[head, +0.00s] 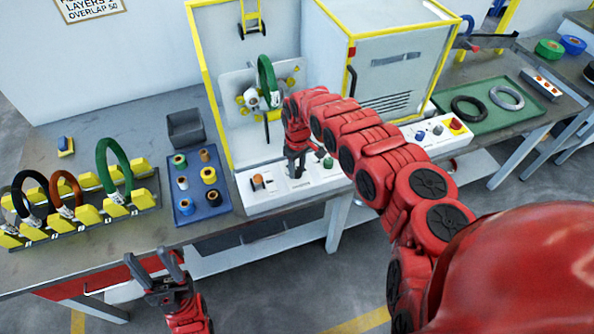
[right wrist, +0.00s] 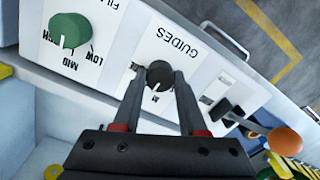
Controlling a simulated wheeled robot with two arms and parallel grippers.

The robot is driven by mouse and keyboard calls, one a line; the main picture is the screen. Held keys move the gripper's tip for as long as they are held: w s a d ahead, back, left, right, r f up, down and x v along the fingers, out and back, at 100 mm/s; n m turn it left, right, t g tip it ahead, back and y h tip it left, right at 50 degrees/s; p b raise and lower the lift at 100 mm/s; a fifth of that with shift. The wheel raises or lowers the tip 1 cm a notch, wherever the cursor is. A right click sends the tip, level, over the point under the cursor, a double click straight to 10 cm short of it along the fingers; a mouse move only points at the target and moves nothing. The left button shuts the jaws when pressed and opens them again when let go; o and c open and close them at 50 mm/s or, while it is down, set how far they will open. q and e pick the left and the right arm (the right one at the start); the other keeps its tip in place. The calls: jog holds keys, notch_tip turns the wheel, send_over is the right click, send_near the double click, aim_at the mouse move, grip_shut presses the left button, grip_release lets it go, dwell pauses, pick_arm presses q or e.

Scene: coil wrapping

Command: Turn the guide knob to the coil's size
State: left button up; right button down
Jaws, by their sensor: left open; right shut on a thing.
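The black guide knob (right wrist: 160,75) sits on a white panel marked GUIDES in the right wrist view. My right gripper (right wrist: 157,84) is shut on it, one finger on each side. A letter that looks like M shows just below the knob; other size marks are hidden by the fingers. In the head view my right gripper (head: 296,172) reaches down to the control panel (head: 262,199). A green coil (head: 265,78) stands upright in the machine, against the roller plate. My left gripper (head: 172,268) is open and empty in front of the table.
A green knob (right wrist: 69,30) and an orange-tipped lever (right wrist: 284,140) flank the guide knob. A rack (head: 88,215) with black, brown and green coils stands left, beside a blue tray (head: 185,213) of tape rolls. A grey bin (head: 186,128) stands behind the tray.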

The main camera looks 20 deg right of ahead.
aim_at(297, 169)
jog(key=n+b, duration=0.1)
jog(key=n, duration=0.2)
jog(key=shift+f+n, duration=0.15)
jog(key=shift+n, duration=0.15)
jog(key=shift+n+b, duration=0.6)
jog(key=shift+n, duration=0.6)
jog(key=shift+c, duration=2.2)
grip_release()
notch_tip(297, 169, up, 18)
jog(key=b, duration=0.3)
jog(key=shift+w+f+b, duration=0.15)
jog(key=shift+b, duration=0.25)
